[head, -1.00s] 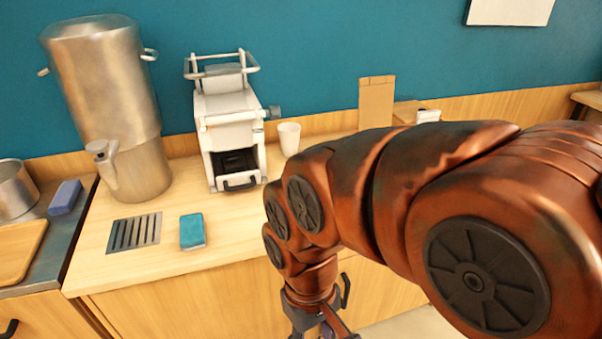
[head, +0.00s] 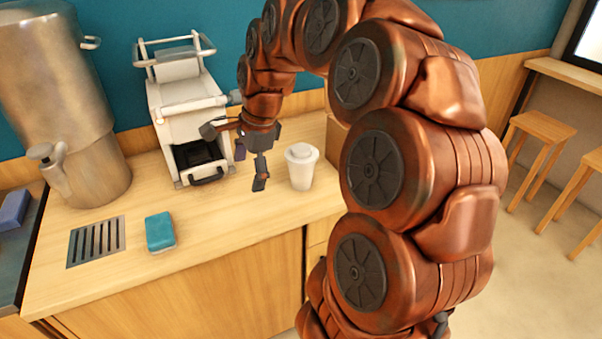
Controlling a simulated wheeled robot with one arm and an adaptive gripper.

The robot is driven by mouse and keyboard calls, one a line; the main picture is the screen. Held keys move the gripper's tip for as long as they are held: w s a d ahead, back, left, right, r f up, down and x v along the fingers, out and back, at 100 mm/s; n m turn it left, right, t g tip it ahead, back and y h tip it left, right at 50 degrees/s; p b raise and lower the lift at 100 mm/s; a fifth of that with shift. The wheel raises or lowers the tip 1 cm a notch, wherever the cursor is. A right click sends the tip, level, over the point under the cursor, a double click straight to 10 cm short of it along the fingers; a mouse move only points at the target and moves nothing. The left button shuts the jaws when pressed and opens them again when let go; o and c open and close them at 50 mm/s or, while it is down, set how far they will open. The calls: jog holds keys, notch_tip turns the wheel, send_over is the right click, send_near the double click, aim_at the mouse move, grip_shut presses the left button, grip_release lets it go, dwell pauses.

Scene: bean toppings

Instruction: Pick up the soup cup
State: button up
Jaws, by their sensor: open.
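A white cup (head: 301,168) with a lid stands upright on the wooden counter, right of the white machine, and I take it to be the soup cup. My gripper (head: 246,162) points down over the counter, between the machine and the cup. Its dark fingers are spread open with nothing between them. The nearest finger is left of the cup, with a visible gap between them.
The white machine (head: 185,115) stands left of my gripper. A steel urn (head: 60,95), a drain grate (head: 96,242) and a teal sponge (head: 160,232) are further left. Wooden stools (head: 541,127) stand at right.

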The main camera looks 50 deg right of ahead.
jog(key=w+d+m+t, duration=0.1)
jog(key=w+d+m, duration=0.2)
jog(key=d+m, duration=0.8)
jog(key=m+t+h, duration=0.1)
jog(key=m, duration=0.2)
send_near(302, 148)
jog(key=shift+a+f+b, duration=0.1)
jog(key=shift+f+b, duration=0.2)
jog(key=shift+f, duration=0.3)
jog(key=shift+f+m, duration=0.15)
jog(key=shift+m, duration=0.15)
jog(key=shift+w+f, duration=0.2)
jog(key=shift+f, duration=0.15)
jog(key=shift+w+p+x, duration=0.1)
jog(key=shift+p+x, duration=0.6)
jog(key=shift+x, duration=0.95)
jog(key=shift+w+p+x, duration=0.15)
jog(key=shift+p+x, duration=0.55)
jog(key=shift+x, duration=0.95)
jog(key=shift+r, duration=0.1)
jog(key=c, duration=1)
